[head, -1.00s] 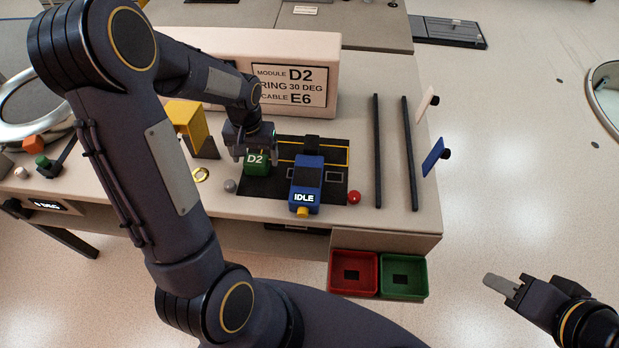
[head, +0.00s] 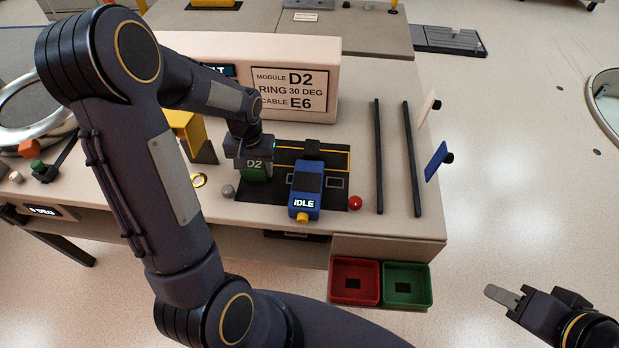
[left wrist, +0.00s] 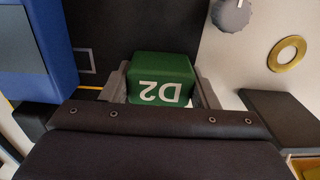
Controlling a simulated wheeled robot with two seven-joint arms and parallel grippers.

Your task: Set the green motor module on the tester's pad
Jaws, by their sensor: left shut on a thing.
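The green motor module (head: 257,172), marked D2, is at the left part of a black mat (head: 262,191). My left gripper (head: 250,158) is over it from above, with its fingers shut on the module's sides. The left wrist view shows the module (left wrist: 161,80) between the two fingers of my left gripper (left wrist: 162,90). The blue tester (head: 306,188), its display reading IDLE, stands on the mat to the right of the module. I cannot tell whether the module's underside touches the mat. My right gripper (head: 503,296) is at the lower right, away from the table; its opening is unclear.
A grey knob (head: 228,191) and a brass ring (head: 199,180) lie left of the mat. A red ball (head: 355,203) is at its right. Two black rails (head: 378,155) stand further right. Red (head: 354,270) and green (head: 406,273) bins are at the front. A sign (head: 290,90) stands behind.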

